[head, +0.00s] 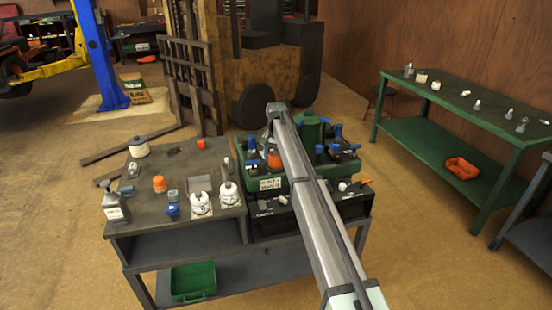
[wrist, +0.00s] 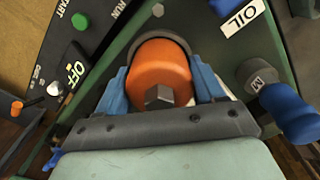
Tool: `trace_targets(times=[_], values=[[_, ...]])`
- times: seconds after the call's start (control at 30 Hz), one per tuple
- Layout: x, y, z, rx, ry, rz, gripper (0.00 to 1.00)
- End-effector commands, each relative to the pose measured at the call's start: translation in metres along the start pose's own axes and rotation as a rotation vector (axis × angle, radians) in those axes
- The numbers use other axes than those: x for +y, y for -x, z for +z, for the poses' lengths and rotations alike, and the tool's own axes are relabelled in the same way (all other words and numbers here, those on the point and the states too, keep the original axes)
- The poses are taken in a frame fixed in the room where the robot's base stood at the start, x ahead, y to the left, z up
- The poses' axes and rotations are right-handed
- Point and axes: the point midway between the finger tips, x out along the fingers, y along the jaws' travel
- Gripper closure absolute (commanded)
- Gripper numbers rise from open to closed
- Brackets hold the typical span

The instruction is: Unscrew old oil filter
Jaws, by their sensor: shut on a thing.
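The old oil filter is an orange cylinder with a hex nut on its end (wrist: 160,66), seated in a round dark collar on the green machine (wrist: 222,50). In the wrist view my gripper (wrist: 162,78) has its blue fingers on both sides of the filter and is shut on it. In the head view the orange filter (head: 274,161) shows at the left part of the green machine (head: 300,186). My arm passes in front of the machine there, so the gripper is largely hidden in that view.
An OIL label (wrist: 242,17) and a blue-ended grey fitting (wrist: 290,112) are right of the filter. A panel with a green button and OFF label (wrist: 74,72) is left. A dark workbench (head: 185,165) holds bottles and another orange part (head: 159,183). A green bench (head: 440,90) stands right.

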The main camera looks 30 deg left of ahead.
Motion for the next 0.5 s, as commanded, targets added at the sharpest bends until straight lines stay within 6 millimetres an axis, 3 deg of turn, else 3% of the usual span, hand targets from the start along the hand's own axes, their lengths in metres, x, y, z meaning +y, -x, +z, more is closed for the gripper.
trace_targets(times=[0.2,0.5], values=[[0.0003,0.0002,0.0,0.0,0.162,0.0,0.64],[0.0003,0.0001,0.0,0.0,0.185,0.0,0.64]])
